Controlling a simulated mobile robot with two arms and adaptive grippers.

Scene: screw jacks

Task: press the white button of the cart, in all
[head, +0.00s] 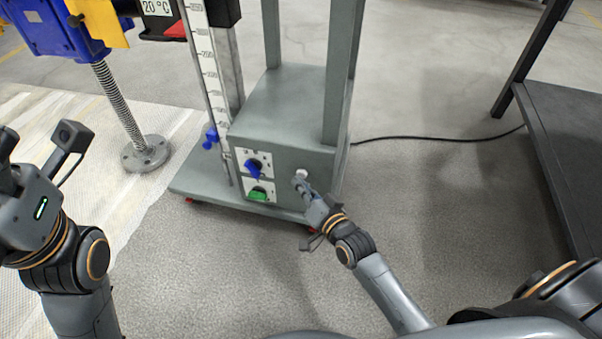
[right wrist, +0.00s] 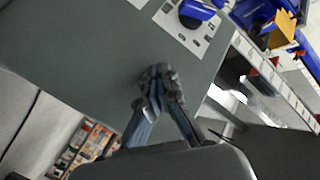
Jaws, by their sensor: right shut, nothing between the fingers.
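The grey cart (head: 270,110) stands in the middle of the head view. The white button (head: 301,173) is on the right part of its front face. My right gripper (head: 301,184) is shut and empty, its fingertips just below the button in the head view. Whether they touch it I cannot tell. In the right wrist view the shut fingertips (right wrist: 160,76) are in front of the cart's grey face (right wrist: 85,45), and the button does not show. My left gripper (head: 38,165) is at the left edge, partly cut off.
A blue knob (head: 254,169) and a green switch (head: 259,193) are left of the button. A measuring scale (head: 206,70) rises beside the box. A screw jack foot (head: 145,153) stands at left. A black cable (head: 440,138) runs right to a dark table (head: 570,150).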

